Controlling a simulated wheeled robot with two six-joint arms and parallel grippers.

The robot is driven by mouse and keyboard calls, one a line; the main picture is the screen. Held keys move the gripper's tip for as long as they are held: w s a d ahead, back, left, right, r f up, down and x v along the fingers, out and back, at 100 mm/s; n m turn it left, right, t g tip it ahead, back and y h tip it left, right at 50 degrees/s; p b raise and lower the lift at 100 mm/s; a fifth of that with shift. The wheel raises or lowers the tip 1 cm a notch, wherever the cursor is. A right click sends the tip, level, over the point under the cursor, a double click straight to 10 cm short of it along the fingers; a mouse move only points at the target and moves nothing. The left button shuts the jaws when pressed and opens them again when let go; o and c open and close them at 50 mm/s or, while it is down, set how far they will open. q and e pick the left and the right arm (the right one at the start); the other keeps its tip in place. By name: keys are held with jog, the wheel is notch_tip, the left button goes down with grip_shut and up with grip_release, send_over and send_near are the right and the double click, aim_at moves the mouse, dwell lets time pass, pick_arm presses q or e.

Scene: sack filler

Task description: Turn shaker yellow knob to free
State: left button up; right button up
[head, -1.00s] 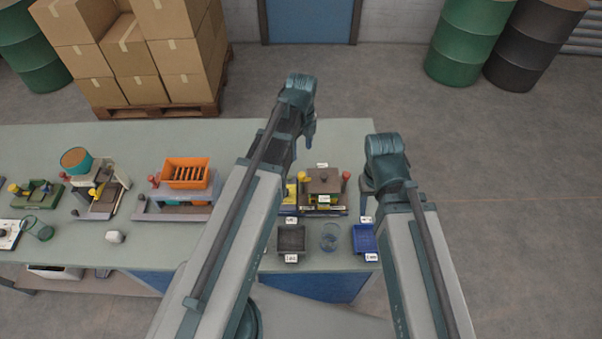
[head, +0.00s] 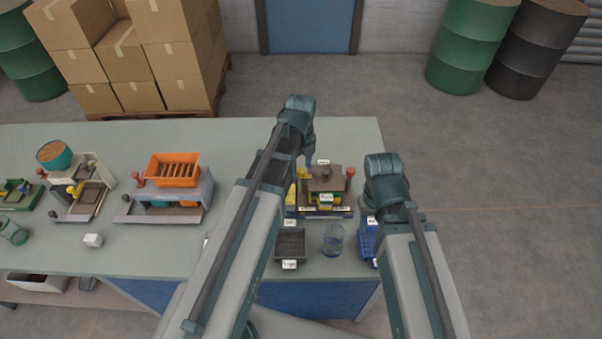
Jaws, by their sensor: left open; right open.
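I cannot tell for sure which machine is the shaker. A machine with a brown lid (head: 325,181), yellow and green parts and small white labels stands at the bench's right end. A yellow part (head: 291,196) shows at its left, partly behind my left arm; its setting is too small to read. A yellow knob-like part (head: 76,189) also shows on the cream machine (head: 98,172) at the left. My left gripper (head: 308,154) is open, hanging at the brown-lidded machine's upper left, its tips unclear. My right gripper (head: 368,205) is open, mostly hidden by its wrist, right of that machine.
An orange hopper machine (head: 174,169) stands mid-bench. A dark tray (head: 290,243), a clear cup (head: 333,238) and a blue tray (head: 368,246) sit along the front right. The bench (head: 230,137) is clear at the back. Boxes (head: 130,60) and barrels (head: 473,40) stand behind.

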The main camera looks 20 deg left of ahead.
pick_arm(q)
jog(key=shift+f, duration=0.1)
grip_shut()
dwell(0.3)
jog(key=shift+n, duration=0.3)
jog(key=n, duration=0.3)
jog(key=shift+n, duration=0.4)
jog(key=n, duration=0.4)
jog(key=shift+n, duration=0.3)
jog(key=n, duration=0.8)
jog(key=shift+n, duration=0.6)
